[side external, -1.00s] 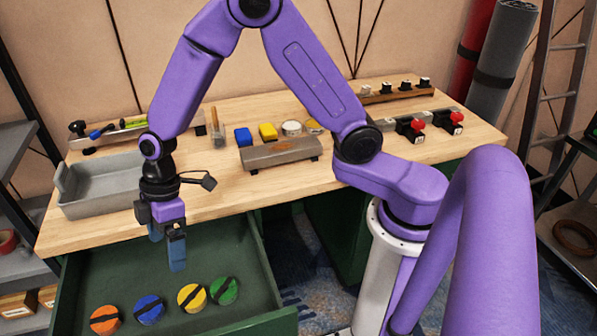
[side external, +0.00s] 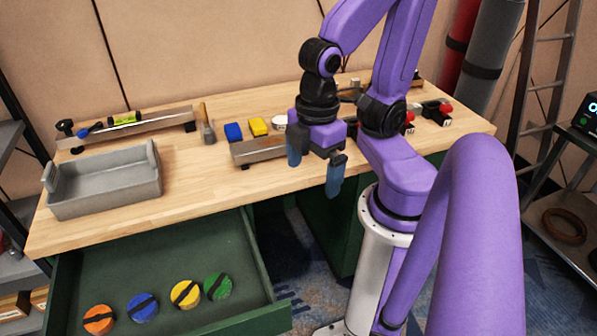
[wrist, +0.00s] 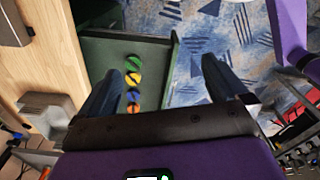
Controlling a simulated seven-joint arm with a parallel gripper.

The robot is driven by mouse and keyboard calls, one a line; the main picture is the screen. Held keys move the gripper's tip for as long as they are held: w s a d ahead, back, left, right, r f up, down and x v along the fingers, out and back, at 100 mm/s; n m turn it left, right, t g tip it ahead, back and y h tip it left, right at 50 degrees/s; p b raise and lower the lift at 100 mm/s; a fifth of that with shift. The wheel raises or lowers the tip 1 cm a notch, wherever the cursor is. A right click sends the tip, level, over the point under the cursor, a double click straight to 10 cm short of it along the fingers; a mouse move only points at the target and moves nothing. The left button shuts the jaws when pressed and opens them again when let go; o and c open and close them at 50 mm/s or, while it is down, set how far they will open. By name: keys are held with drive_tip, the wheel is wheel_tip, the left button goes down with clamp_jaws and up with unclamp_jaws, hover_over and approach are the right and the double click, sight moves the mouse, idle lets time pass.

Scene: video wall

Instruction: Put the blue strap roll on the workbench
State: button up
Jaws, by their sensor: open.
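The blue strap roll (side external: 142,308) with a dark band lies in the open green drawer, between the orange roll (side external: 99,320) and the yellow roll (side external: 185,294). It also shows small in the wrist view (wrist: 133,96). The wooden workbench (side external: 190,190) stands behind and above the drawer. My gripper (side external: 314,166) is open and empty, over the front edge of the workbench, to the right of the drawer and well above the rolls. In the wrist view, its two fingers (wrist: 160,85) are spread wide with nothing between them.
The green roll (side external: 217,286) is rightmost in the drawer (side external: 170,250). A grey tray (side external: 105,185) stands on the bench's left. The bench front between tray and block is clear.

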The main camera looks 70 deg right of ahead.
drive_tip(key=shift+d, duration=0.1)
idle(0.3)
drive_tip(key=w+a+f+m+y, duration=0.2)
drive_tip(key=w+a+f, duration=0.3)
drive_tip(key=w+a, duration=0.6)
drive_tip(key=m+t, duration=0.8)
drive_tip(key=t, duration=0.3)
hover_over(143, 306)
drive_tip(key=s, duration=0.5)
wheel_tip(143, 306, down, 25)
drive_tip(key=shift+d+f, duration=0.25)
drive_tip(key=shift+f, duration=1.55)
drive_tip(key=shift+d+f, duration=0.2)
drive_tip(key=shift+f, duration=1.6)
drive_tip(key=shift+x, duration=2.55)
